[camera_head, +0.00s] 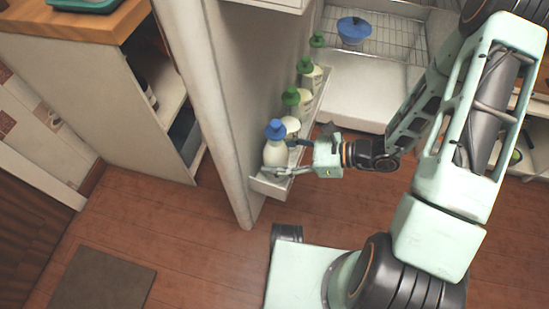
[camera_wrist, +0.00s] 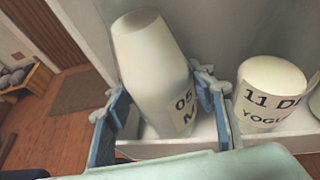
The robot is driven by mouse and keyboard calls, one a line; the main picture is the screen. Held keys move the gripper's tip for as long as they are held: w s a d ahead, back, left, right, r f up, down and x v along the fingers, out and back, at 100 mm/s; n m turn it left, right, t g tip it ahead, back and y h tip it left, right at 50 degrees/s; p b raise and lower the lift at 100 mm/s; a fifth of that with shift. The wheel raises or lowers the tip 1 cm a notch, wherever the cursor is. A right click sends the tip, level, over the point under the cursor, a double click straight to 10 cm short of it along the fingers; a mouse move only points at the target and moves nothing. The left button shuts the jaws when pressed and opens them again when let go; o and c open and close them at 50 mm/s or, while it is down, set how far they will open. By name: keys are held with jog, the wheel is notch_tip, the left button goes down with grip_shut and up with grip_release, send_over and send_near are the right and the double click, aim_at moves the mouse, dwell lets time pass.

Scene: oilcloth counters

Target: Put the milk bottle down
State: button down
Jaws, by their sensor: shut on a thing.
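The milk bottle is a cream-white bottle (camera_head: 275,154) with a blue top in the head view. It is at the near end of a narrow white door shelf (camera_head: 268,187). My gripper (camera_head: 287,161) reaches it from the right and is shut on it. In the wrist view the bottle (camera_wrist: 153,62) shows part of a dark label, "05" and "M", between the blue fingers of my gripper (camera_wrist: 164,118). It leans left in that view. I cannot tell whether its base touches the shelf.
A yogurt container (camera_wrist: 270,88) stands close beside the bottle. Several green-topped bottles (camera_head: 291,97) line the shelf behind. The wooden floor (camera_head: 190,235) is open at the lower left, apart from a brown mat (camera_head: 101,279).

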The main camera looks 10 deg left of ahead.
jog(key=shift+a+f, duration=0.25)
jog(key=shift+f, duration=0.05)
jog(key=shift+f, duration=0.1)
jog(key=c, duration=0.9)
grip_release()
jog(key=shift+f, duration=0.1)
jog(key=shift+r, duration=0.25)
jog(key=p+v, duration=0.3)
jog(key=v, duration=0.9)
jog(key=shift+d+f, duration=0.15)
